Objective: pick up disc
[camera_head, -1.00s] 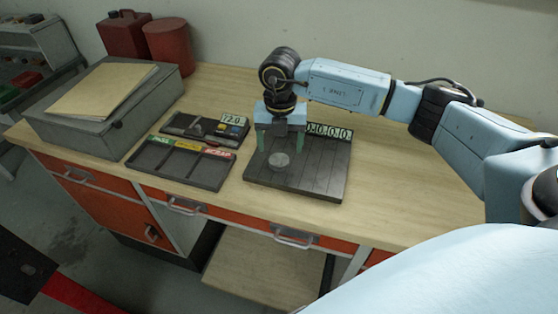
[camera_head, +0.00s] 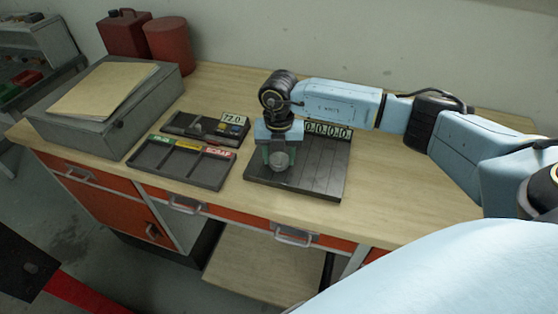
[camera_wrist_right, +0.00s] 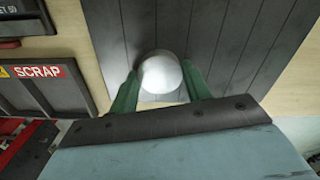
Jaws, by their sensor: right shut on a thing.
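The disc (camera_head: 280,161) is a round, light grey piece over the dark slatted plate on the workbench. In the right wrist view the disc (camera_wrist_right: 161,74) shows bright and pale between two green fingers. My right gripper (camera_head: 279,157) is shut on the disc, one finger at each side, pointing down. In the right wrist view the right gripper (camera_wrist_right: 160,88) has its fingertips against the disc's sides. I cannot tell whether the disc still touches the plate. My left gripper is not in view.
The dark slatted plate (camera_head: 325,172) has a number display (camera_head: 328,131) at its back. Left of it are a sorting tray (camera_head: 182,171) with coloured labels and a device reading 72.0 (camera_head: 205,128). A grey box (camera_head: 75,123) and red cans (camera_head: 168,46) stand farther left.

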